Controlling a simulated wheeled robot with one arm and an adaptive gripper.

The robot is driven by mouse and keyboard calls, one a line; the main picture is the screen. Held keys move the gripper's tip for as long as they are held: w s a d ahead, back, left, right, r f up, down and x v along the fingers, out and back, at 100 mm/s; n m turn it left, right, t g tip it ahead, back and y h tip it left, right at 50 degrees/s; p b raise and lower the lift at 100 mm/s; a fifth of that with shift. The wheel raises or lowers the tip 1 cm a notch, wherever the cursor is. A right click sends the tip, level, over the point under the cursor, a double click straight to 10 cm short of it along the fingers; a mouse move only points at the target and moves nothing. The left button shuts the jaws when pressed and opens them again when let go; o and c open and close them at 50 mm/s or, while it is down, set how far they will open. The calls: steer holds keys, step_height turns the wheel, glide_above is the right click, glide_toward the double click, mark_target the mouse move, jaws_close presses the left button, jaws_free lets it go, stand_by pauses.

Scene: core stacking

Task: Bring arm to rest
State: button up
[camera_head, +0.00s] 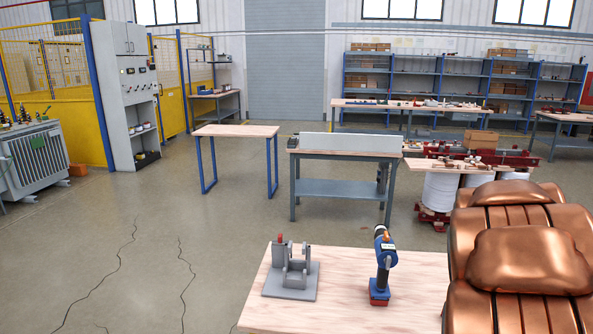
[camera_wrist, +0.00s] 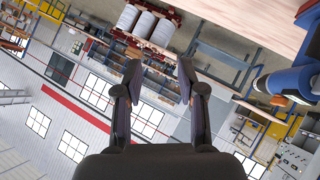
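My gripper (camera_wrist: 159,80) shows in the wrist view with its two dark fingers apart and nothing between them. The wrist view is upside down, with the windows and wall below. The near wooden table (camera_wrist: 280,22) is at its upper right. The blue cordless drill (camera_wrist: 288,84) is at its right edge, apart from the fingers. My gripper is not seen in the head view. There the drill (camera_head: 384,265) stands upright on the near table (camera_head: 345,290), to the right of a grey fixture (camera_head: 291,273) with a red part.
A large copper-coloured shape (camera_head: 520,255) fills the lower right of the head view; I cannot tell what it is. A workbench (camera_head: 345,155), a wooden table (camera_head: 236,131) and white drums (camera_head: 440,190) stand beyond. The floor at left centre is clear.

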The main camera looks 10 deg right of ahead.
steer(key=s+a+f+n+g+y, duration=0.1)
steer(key=s+a+f+g+y, duration=0.1)
steer(key=s+a, duration=0.8)
steer(key=s+a+f+g+y+p, duration=0.1)
steer(key=s+a+f+g+y, duration=0.1)
steer(key=s+a, duration=0.8)
steer(key=s+a+f+n+g+y+p, duration=0.1)
steer(key=s+a+g+y, duration=0.3)
steer(key=s+a, duration=0.6)
steer(key=a+g, duration=0.1)
steer(key=a, duration=0.8)
steer(key=shift+a+f+n, duration=0.15)
steer(key=shift+f+n, duration=0.15)
steer(key=shift+f, duration=0.1)
